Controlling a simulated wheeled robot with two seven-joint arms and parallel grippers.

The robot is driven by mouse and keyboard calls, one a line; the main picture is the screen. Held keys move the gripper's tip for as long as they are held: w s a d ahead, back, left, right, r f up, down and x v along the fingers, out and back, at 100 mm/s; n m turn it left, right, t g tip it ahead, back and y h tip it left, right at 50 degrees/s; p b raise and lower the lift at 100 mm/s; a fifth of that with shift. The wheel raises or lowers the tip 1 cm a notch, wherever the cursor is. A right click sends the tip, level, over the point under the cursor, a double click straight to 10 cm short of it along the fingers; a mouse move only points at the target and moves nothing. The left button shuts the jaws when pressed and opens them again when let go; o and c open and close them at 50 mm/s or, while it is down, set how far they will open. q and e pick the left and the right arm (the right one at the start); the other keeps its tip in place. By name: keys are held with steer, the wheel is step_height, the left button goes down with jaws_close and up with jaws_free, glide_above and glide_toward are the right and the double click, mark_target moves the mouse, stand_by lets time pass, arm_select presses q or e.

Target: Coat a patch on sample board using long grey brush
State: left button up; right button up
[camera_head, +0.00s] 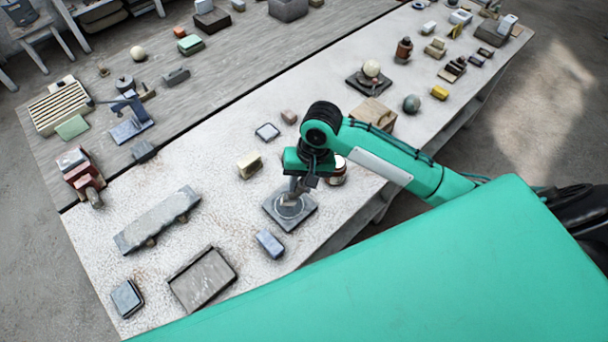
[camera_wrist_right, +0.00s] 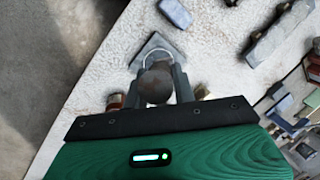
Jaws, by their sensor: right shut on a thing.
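My right gripper (camera_head: 296,184) points down over a square grey plate (camera_head: 272,208) with a round dish-like part on it. In the right wrist view its two fingers (camera_wrist_right: 160,85) are shut on a dark, round-ended grey thing (camera_wrist_right: 156,88), perhaps the end of the long grey brush. Its lower part is hidden by the fingers and its end. The plate with a pale ring (camera_wrist_right: 140,60) shows just beyond it. A long, pale grey board (camera_head: 157,220) on small brown supports lies to the left; it may be the sample board. My left gripper is not in view.
A jar (camera_head: 338,173) stands close to the right of the gripper. A cream block (camera_head: 249,164) and a blue-grey block (camera_head: 269,243) lie near the plate. A flat grey-brown tray (camera_head: 202,280) is at the front left. Speckled table is bare between plate and board.

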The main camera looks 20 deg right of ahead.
steer(key=d+x, duration=0.1)
steer(key=x, duration=0.5)
steer(key=shift+d+f, duration=0.35)
steer(key=shift+f, duration=0.05)
stand_by(0.5)
steer(key=shift+w+a, duration=0.2)
steer(key=shift+w, duration=0.4)
steer(key=shift+w+a, duration=0.15)
steer(key=shift+w, duration=0.4)
steer(key=s, duration=0.1)
steer(key=s+d, duration=0.1)
steer(key=s, duration=0.2)
steer(key=shift+s+d, duration=0.2)
steer(key=shift+d, duration=0.1)
stand_by(0.6)
